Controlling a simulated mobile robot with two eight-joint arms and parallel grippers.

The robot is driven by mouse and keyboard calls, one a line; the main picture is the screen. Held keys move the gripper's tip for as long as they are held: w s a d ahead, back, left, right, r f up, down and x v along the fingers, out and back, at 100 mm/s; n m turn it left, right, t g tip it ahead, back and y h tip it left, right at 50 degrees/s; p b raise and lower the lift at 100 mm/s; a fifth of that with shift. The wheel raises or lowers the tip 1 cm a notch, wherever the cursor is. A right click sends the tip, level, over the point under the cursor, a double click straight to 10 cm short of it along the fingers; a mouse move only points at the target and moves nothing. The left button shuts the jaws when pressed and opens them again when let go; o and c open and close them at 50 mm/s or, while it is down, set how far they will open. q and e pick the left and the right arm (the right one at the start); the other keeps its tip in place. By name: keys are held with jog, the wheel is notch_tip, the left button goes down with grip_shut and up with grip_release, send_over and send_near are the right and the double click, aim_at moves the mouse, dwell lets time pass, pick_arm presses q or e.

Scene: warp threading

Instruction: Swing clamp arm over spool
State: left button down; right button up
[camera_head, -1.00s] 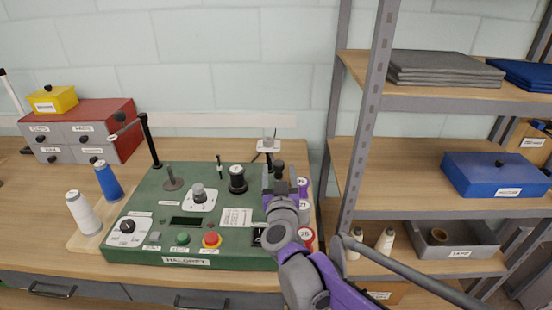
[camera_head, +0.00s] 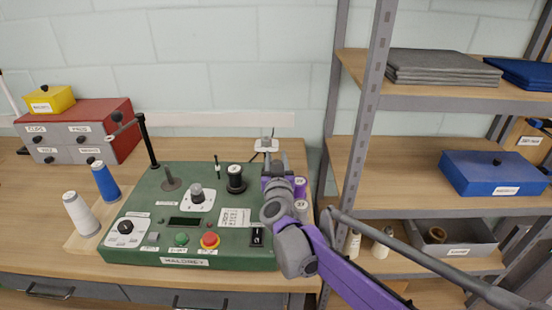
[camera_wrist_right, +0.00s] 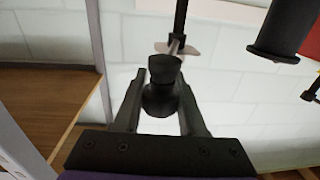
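A black spool (camera_head: 236,180) stands upright on the green machine's (camera_head: 150,205) top, left of my right gripper. My right gripper (camera_head: 277,160) is over the machine's back right corner. In the right wrist view, a dark rounded knob (camera_wrist_right: 163,90) sits between the right gripper's fingers (camera_wrist_right: 162,98), which stand apart; a thin gap shows on the left side, and firm contact is not visible. Behind the knob are a pale metal plate and a dark rod (camera_wrist_right: 181,20). I take the knob to be the clamp arm's handle; the arm is mostly hidden in the head view. My left gripper is not in view.
Labelled purple-topped spools (camera_head: 300,184) stand close right of my right gripper. A shelf unit (camera_head: 365,110) rises further right. A black post with a side arm (camera_head: 147,140) stands at the machine's left back. White (camera_head: 80,212) and blue (camera_head: 106,182) thread cones stand left.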

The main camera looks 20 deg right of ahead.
grip_shut()
dwell(1.0)
